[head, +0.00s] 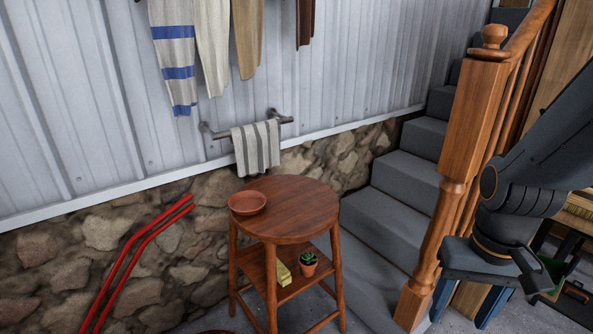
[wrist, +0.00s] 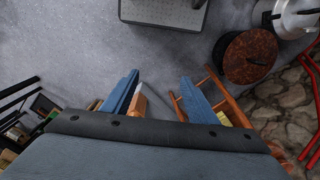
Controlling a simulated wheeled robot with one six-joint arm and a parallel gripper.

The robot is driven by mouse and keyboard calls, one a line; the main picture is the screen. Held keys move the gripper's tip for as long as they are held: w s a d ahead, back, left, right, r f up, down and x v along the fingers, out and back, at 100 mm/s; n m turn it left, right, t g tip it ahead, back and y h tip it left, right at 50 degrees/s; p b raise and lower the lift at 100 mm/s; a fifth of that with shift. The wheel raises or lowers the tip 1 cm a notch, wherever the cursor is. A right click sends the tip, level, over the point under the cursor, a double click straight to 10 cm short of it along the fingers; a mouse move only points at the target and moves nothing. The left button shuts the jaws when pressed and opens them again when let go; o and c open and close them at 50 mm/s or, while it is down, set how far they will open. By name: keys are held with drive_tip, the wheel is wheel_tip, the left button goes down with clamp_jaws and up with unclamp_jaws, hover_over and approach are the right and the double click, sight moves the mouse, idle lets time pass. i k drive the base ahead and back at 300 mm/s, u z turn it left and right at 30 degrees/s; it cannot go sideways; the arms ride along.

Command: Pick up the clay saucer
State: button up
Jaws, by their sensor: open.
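The clay saucer (head: 247,203) is a shallow reddish-brown dish. It rests upright on the left edge of a round wooden stool top (head: 300,215) in the head view. I cannot make it out in the wrist view. My gripper (head: 464,305) is at the lower right of the head view, well to the right of the stool and apart from the saucer. Its two blue fingers are spread with nothing between them, as the wrist view also shows (wrist: 160,76).
The stool's lower shelf holds a small potted plant (head: 308,263) and a yellow block (head: 283,273). A wooden newel post (head: 463,140) and grey stairs (head: 390,205) stand between stool and gripper. A striped towel (head: 256,148) hangs behind the stool; red bars (head: 135,255) are left.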

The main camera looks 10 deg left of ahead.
sight(246, 203)
drive_tip(key=z, duration=0.15)
drive_tip(key=i, duration=0.8)
drive_tip(key=u, duration=2.35)
